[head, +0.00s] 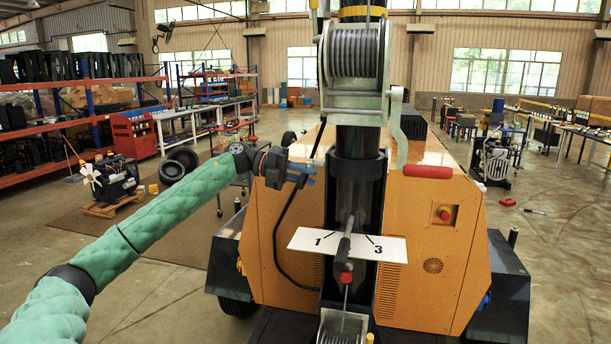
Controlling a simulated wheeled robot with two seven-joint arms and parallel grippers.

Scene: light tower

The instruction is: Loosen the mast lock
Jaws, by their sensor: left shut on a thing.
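The black mast (350,200) stands upright in front of the orange light tower body (270,250). A thicker black collar (357,170) surrounds it. My left gripper (304,172), on the green-sleeved arm, reaches in from the left and is shut at the collar's left side, where the mast lock seems to be. The held part is small and mostly hidden by the jaws, so its shape and setting cannot be made out. A black cable passes close to the jaws. My right gripper is not in view.
Above the collar is a winch (355,55) with a crank ending in a red grip (430,172). Below it is a white plate (305,240) marked 1 and 3, with a red-tipped lever (346,278). Shelves (60,130) and an engine (112,180) stand left; floor around is mostly free.

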